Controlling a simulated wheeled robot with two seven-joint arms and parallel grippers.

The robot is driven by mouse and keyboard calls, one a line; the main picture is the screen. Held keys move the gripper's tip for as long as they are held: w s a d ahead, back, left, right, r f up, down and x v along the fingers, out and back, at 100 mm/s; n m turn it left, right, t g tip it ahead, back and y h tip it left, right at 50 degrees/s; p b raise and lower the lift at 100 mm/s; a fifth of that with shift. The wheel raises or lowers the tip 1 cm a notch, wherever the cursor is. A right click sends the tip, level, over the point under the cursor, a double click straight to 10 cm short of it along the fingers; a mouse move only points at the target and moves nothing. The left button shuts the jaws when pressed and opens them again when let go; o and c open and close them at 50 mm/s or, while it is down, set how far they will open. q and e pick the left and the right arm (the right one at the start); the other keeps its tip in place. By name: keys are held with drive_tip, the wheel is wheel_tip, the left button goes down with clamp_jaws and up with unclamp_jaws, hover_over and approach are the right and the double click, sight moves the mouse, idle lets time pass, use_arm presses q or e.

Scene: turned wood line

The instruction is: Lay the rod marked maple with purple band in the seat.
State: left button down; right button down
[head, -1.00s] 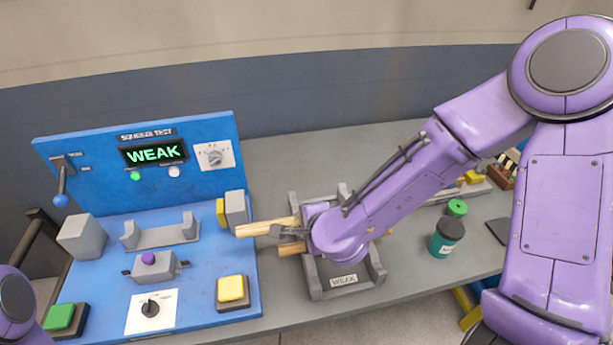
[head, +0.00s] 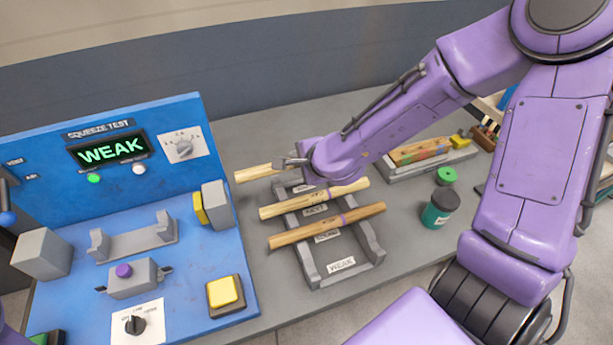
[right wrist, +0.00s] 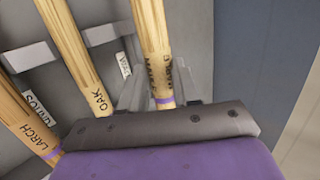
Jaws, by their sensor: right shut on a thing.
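My right gripper (head: 283,162) is shut on a pale rod (head: 256,173) at the far end of the grey rack. In the right wrist view the held rod (right wrist: 154,40) has a purple band and dark lettering too blurred to read surely. My right gripper's dark edge (right wrist: 165,108) crosses it there. The seat, a grey two-post cradle (head: 140,240), stands empty on the blue squeeze-test panel. My left gripper is out of view.
A pale rod (head: 314,198), marked oak in the wrist view (right wrist: 85,65), and a browner rod (head: 328,226), marked larch there (right wrist: 70,50), lie across the labelled rack (head: 372,247). A grey block (head: 216,206) stands right of the seat. The display reads WEAK.

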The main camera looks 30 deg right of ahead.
drive_tip(key=d+f, duration=0.1)
drive_tip(key=f, duration=0.2)
drive_tip(key=w+d+f, duration=0.1)
drive_tip(key=f, duration=0.1)
drive_tip(key=w+d+f, duration=0.1)
drive_tip(key=d+f, duration=0.1)
drive_tip(key=f, duration=0.1)
drive_tip(key=shift+f, duration=0.35)
drive_tip(key=c, duration=0.8)
unclamp_jaws()
